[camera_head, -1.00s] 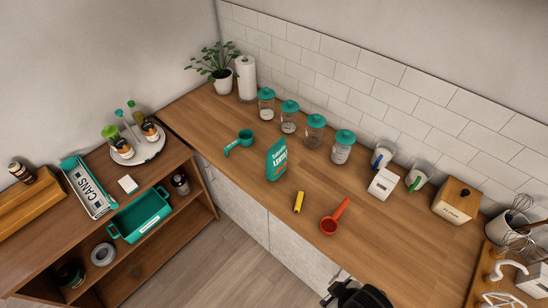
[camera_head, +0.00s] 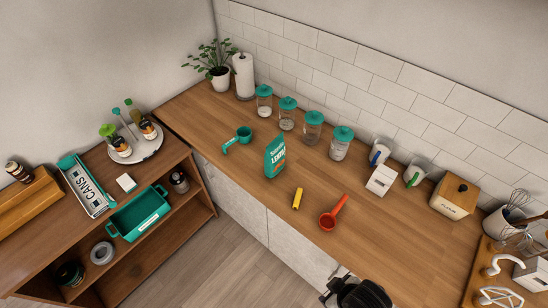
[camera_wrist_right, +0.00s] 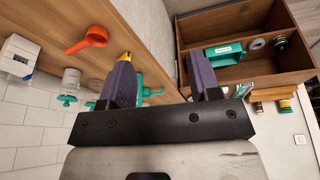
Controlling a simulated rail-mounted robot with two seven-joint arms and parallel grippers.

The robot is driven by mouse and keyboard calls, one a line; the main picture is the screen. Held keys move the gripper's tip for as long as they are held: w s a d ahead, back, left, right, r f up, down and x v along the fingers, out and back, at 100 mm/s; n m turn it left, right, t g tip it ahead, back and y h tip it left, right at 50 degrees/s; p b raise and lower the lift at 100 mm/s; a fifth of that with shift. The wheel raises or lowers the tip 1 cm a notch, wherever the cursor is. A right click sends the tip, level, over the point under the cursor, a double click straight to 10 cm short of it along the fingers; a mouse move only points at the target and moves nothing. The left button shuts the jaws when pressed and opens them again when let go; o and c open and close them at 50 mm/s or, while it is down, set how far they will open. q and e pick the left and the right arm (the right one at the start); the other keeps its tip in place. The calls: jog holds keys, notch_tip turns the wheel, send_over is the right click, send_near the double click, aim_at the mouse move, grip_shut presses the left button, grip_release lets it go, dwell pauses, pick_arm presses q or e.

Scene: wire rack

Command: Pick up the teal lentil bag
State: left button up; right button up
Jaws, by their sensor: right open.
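The teal lentil bag (camera_head: 275,157) stands upright on the wooden counter, left of the middle in the head view, its printed front showing. My right gripper (camera_head: 332,289) is at the bottom edge of the head view, in front of the counter and well apart from the bag. In the right wrist view its two purple fingers (camera_wrist_right: 164,82) are spread with nothing between them. A teal shape shows there behind one finger; I cannot tell whether it is the bag. My left gripper is not in view.
A yellow clip-like thing (camera_head: 298,198) and a red scoop (camera_head: 331,214) lie right of the bag. A teal measuring cup (camera_head: 242,135) lies to its left. Teal-lidded jars (camera_head: 312,127) stand behind. A shelf unit with a teal bin (camera_head: 140,213) is at left.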

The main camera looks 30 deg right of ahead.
jog(key=o, duration=0.6)
